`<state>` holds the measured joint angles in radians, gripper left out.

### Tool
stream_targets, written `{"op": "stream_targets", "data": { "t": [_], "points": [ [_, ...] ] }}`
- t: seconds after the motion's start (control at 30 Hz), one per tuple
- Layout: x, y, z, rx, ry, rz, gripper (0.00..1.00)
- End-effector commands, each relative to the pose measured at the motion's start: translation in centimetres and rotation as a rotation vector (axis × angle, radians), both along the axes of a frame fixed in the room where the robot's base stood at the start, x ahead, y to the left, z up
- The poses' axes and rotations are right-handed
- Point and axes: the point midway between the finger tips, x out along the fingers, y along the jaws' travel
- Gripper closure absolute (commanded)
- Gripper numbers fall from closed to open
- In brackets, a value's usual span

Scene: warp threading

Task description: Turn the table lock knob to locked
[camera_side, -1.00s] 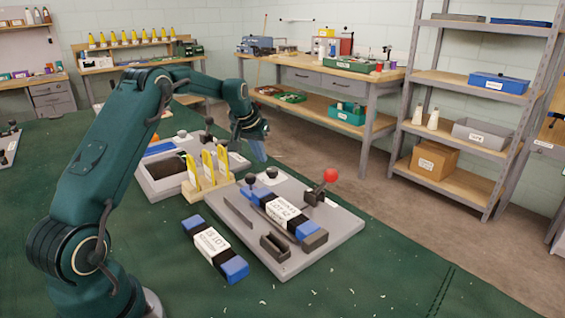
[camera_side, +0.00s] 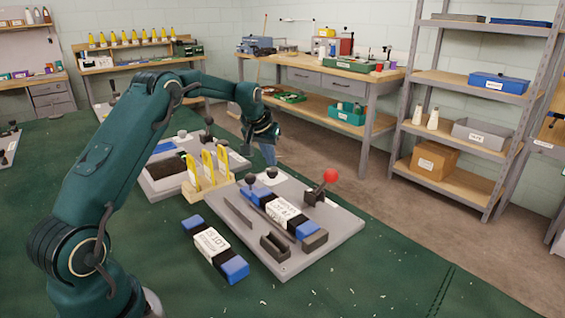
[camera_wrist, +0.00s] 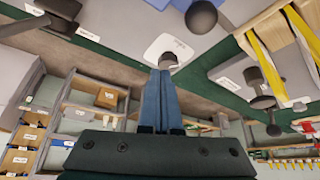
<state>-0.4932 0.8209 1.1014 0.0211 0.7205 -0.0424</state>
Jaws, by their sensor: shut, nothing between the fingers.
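A small dark knob (camera_side: 271,172) stands near the far edge of the grey plate (camera_side: 335,222). In the wrist view, a dark grey knob (camera_wrist: 168,60) stands on a white labelled plate (camera_wrist: 160,46); the label is too small to read, and so is any lock marking. My gripper (camera_side: 270,160) is over the plate's far edge, close above that knob. In the wrist view, the two blue fingers of my gripper (camera_wrist: 160,74) are together and empty, with their tips at the knob. I cannot tell whether they touch it.
A second dark knob (camera_side: 250,179) is left of the first. A red-balled lever (camera_side: 330,177) rises at the right. A labelled blue-ended bundle (camera_side: 284,211) lies on the plate; another (camera_side: 212,244) lies on the green table. A wooden rack with yellow pieces (camera_side: 207,170) stands left.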

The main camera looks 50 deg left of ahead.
Motion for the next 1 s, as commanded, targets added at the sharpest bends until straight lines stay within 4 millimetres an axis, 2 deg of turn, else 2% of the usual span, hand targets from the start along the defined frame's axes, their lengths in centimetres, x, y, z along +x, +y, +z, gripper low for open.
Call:
{"op": "stream_targets", "data": {
  "t": [0.2, 0.4, 1.0],
  "points": [
    [0.0, 0.0, -2.8, -0.001, 0.002, 0.000, 1.00],
    [0.0, 0.0, -4.2, 0.000, 0.001, 0.000, 1.00],
    [0.1, 0.2, -4.5, 0.001, -0.001, 0.001, 1.00]
  ]
}}
